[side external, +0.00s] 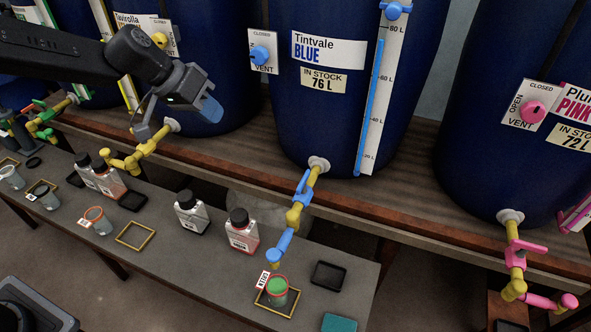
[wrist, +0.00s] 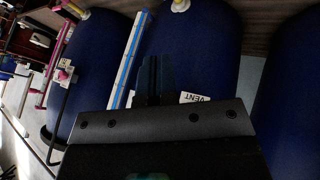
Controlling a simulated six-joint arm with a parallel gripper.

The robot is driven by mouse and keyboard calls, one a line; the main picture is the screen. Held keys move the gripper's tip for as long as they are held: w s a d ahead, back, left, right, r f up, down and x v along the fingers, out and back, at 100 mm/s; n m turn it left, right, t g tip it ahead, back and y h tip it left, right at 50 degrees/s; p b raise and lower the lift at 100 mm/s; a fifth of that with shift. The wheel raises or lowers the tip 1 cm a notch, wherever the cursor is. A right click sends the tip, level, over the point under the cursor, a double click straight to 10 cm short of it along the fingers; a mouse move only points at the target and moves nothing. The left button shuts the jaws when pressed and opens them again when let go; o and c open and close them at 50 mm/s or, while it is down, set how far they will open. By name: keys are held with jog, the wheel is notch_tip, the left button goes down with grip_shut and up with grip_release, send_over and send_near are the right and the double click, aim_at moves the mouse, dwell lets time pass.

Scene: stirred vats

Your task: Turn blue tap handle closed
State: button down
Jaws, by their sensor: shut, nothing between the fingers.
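The blue tap handle (side external: 303,188) is on the yellow pipe (side external: 313,175) low on the Tintvale BLUE vat (side external: 345,110) in the side view. It lies roughly along the pipe, and a blue spout (side external: 283,244) points down below it. My gripper (side external: 211,110) is up and to the left of the handle, in front of the neighbouring vat, and touches nothing that I can see. Its fingers (wrist: 154,76) are together and empty in the wrist view. The blue handle cannot be made out in the wrist view.
A cup of green liquid (side external: 278,287) stands under the blue spout in a yellow frame. Bottles (side external: 241,230) stand to its left. A yellow tap (side external: 140,152) is below my gripper, and a pink tap (side external: 515,255) is at the right. The blue gauge (side external: 370,107) is on the vat.

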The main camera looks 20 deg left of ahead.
aim_at(303, 186)
jog(key=w+d+f, duration=0.2)
jog(key=w+f, duration=0.4)
jog(key=f, duration=0.3)
jog(key=w+d+f, duration=0.1)
jog(key=w+f, duration=0.4)
jog(key=f, duration=0.4)
jog(key=w+d+f, duration=0.3)
jog(key=d+f, duration=0.3)
jog(key=d, duration=0.2)
jog(key=shift+w+d+f+n+h, duration=0.2)
jog(key=shift+f+n+h, duration=0.1)
jog(key=shift+f+n, duration=0.1)
